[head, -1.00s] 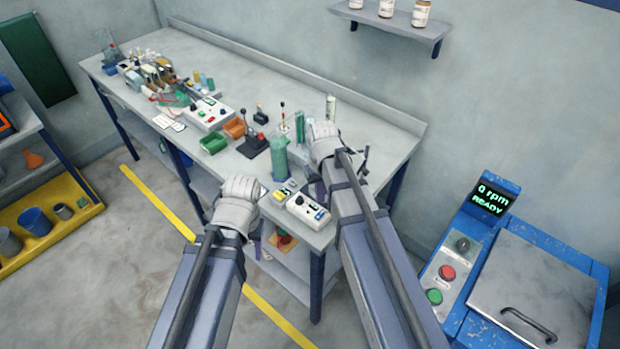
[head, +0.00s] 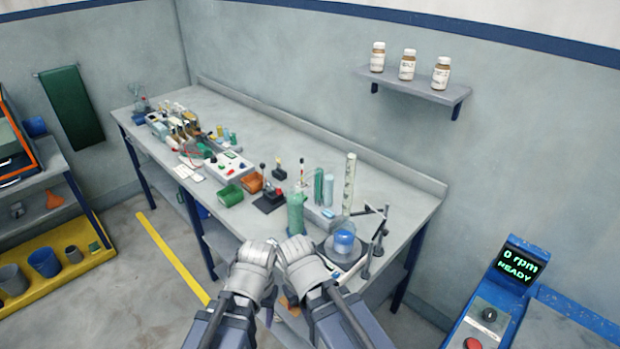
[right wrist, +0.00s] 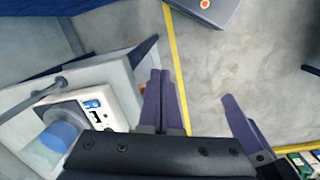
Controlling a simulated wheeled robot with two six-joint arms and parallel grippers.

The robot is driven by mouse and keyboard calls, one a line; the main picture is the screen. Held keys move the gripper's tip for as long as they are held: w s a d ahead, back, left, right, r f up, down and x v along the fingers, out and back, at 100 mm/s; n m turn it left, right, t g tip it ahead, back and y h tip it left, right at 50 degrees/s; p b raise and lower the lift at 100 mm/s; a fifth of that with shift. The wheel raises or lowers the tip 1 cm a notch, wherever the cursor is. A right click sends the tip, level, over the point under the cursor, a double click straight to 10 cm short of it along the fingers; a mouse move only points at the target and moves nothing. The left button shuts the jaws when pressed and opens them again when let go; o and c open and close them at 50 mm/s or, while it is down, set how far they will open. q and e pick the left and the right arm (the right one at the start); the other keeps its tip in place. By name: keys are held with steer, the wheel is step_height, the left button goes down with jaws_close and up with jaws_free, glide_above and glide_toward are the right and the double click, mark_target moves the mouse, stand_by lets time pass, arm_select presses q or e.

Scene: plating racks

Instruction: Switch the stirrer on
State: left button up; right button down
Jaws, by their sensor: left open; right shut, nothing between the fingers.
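The stirrer (head: 330,262) stands at the table's near right end, with a beaker of blue liquid (head: 343,242) on its round plate. In the right wrist view the stirrer's white body (right wrist: 122,112) lies at the left. A blue-and-white switch area (right wrist: 92,103) shows on its front; its setting is too small to tell. My right gripper (head: 298,262) is beside the stirrer, to its left; its two dark fingers (right wrist: 160,75) are together and empty, apart from the switch. My left gripper (head: 252,268) is close by on the left. It is open; its fingers are mostly hidden.
A green cylinder (head: 296,212), a tall clear cylinder (head: 349,180) and a stand (head: 376,240) surround the stirrer. A joystick box (head: 270,202) and bins stand farther left. A blue machine (head: 508,290) reading "0 rpm READY" is at right.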

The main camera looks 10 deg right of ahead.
steer(key=w+d+r+m+p, duration=0.3)
steer(key=w+r+m+p, duration=0.2)
steer(key=w+m, duration=0.15)
step_height(320, 180, up, 6)
steer(key=m+y+p, duration=0.1)
steer(key=m+p, duration=0.5)
steer(key=m, duration=0.2)
glide_above(336, 274)
steer(key=shift+w+d+f, duration=0.1)
steer(key=shift+w, duration=0.05)
steer(key=shift+f, duration=0.15)
step_height(336, 274, down, 14)
steer(key=b, duration=1.4)
steer(key=shift+b, duration=0.3)
